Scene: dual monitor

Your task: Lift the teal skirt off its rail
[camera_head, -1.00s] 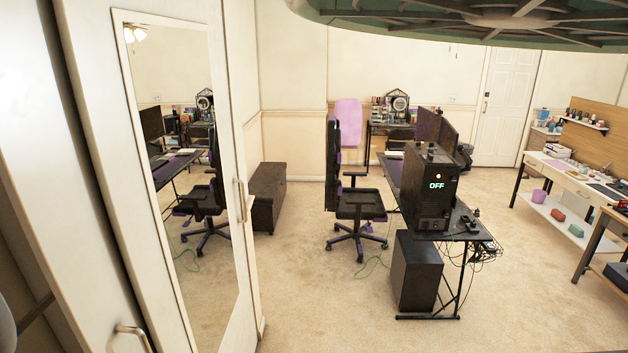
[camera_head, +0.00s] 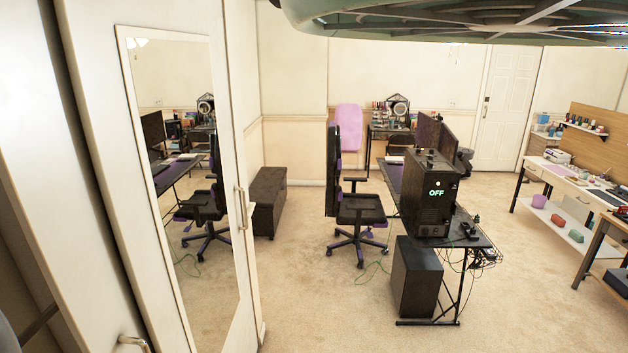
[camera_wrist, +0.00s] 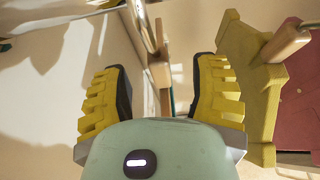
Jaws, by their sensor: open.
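In the wrist view my gripper (camera_wrist: 160,72) is open, its two yellow ridged fingers apart. Between them is the end of a wooden hanger (camera_wrist: 160,73), seen nearly edge-on below a shiny metal bar (camera_wrist: 144,25). A thin teal sliver (camera_wrist: 173,103) shows beside the hanger, between the fingers; it may be the edge of the teal skirt, but I cannot tell for sure. The rest of the skirt is hidden. I cannot see finger contact with the hanger. No skirt or gripper shows in the head view.
A yellow garment (camera_wrist: 250,85) hangs close beside the right finger, with a red garment (camera_wrist: 298,110) beyond it. A pale wall is at left. In the head view a mirrored wardrobe (camera_head: 232,150) stands close at left; carpet is clear before the desk (camera_head: 470,228).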

